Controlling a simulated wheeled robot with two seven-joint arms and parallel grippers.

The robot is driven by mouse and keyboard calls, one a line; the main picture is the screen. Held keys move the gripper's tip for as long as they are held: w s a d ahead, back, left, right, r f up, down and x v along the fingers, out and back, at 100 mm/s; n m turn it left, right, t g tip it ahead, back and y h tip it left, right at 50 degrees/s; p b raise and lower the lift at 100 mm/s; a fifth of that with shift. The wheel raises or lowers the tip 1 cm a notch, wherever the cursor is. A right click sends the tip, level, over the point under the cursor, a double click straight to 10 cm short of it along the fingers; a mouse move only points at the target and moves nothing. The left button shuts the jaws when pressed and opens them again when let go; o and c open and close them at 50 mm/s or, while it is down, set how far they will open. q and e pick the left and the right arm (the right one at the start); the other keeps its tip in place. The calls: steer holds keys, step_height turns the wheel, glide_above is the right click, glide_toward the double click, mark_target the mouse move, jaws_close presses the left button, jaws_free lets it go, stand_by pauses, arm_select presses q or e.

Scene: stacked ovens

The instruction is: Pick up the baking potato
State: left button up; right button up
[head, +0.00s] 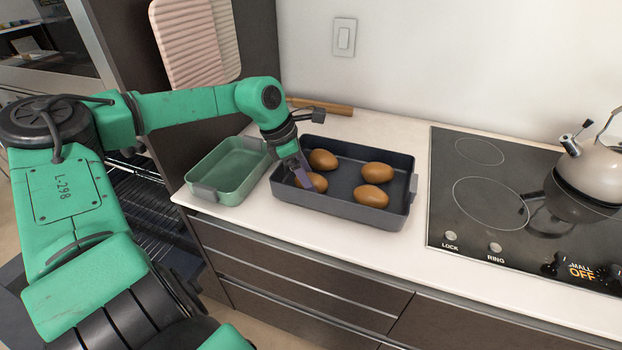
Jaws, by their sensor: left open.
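Several brown potatoes lie in a dark rectangular baking tray (345,210) on the white counter. One potato (312,182) is at the tray's front left, one (323,159) at the back left, one (377,173) at the back right and one (370,196) at the front right. My left gripper (303,178) is open and points down into the tray's left side. Its fingers are at the front left potato and partly cover it. Whether they touch it I cannot tell. My right gripper is not in view.
An empty green dish (233,172) stands left of the tray. A black cooktop (500,205) with a kettle (592,170) is at the right. A wooden rolling pin (325,106) lies behind the tray. Bare counter lies between tray and cooktop.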

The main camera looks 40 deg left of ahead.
arm_select(q)
steer(key=shift+w+d+f, duration=0.1)
steer(key=shift+w+f, duration=0.1)
steer(key=shift+f, duration=0.25)
steer(key=c, duration=1.3)
steer(key=shift+o, duration=0.2)
steer(key=shift+r, duration=0.15)
